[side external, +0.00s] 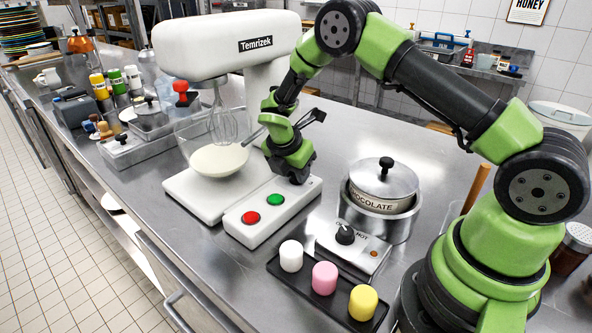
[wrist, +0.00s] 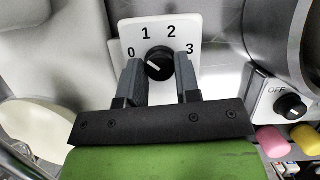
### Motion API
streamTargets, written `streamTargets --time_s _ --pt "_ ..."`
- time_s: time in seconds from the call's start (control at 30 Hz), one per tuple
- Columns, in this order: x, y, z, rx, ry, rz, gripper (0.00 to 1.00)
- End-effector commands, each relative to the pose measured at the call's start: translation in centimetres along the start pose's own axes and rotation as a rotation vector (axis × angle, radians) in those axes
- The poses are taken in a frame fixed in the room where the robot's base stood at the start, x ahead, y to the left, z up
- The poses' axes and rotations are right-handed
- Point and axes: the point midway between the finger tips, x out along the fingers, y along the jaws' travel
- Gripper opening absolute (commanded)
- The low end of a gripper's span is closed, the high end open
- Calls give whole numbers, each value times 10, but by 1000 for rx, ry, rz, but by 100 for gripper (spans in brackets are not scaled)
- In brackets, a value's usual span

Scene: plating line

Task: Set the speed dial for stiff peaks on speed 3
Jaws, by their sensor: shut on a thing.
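The speed dial (wrist: 160,64) is a round black knob on a white plate (wrist: 188,32) marked 0, 1, 2 and 3, seen in the wrist view. Its short white pointer line is on the left part of the knob and points up-left, toward the 0. My gripper (wrist: 160,82) is shut on the dial, with one grey finger on each side of it. In the side view my gripper (side external: 292,172) is lowered at the mixer's control base (side external: 262,222) and hides the dial. The white mixer (side external: 205,45) stands behind, its whisk over a glass bowl (side external: 217,160) of cream.
The control base carries a red button (side external: 250,217) and a green button (side external: 275,200) close to my gripper. A chocolate pot (side external: 383,185) and a warmer box with an OFF knob (side external: 345,233) stand to the right. A dark tray (side external: 338,308) holds white, pink and yellow pieces.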

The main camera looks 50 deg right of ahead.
Motion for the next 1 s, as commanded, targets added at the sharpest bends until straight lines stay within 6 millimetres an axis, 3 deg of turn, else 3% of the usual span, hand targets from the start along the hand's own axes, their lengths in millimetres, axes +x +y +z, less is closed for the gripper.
streamTargets --time_s 1.0 --pt "1 5 4 883 -1 -364 7"
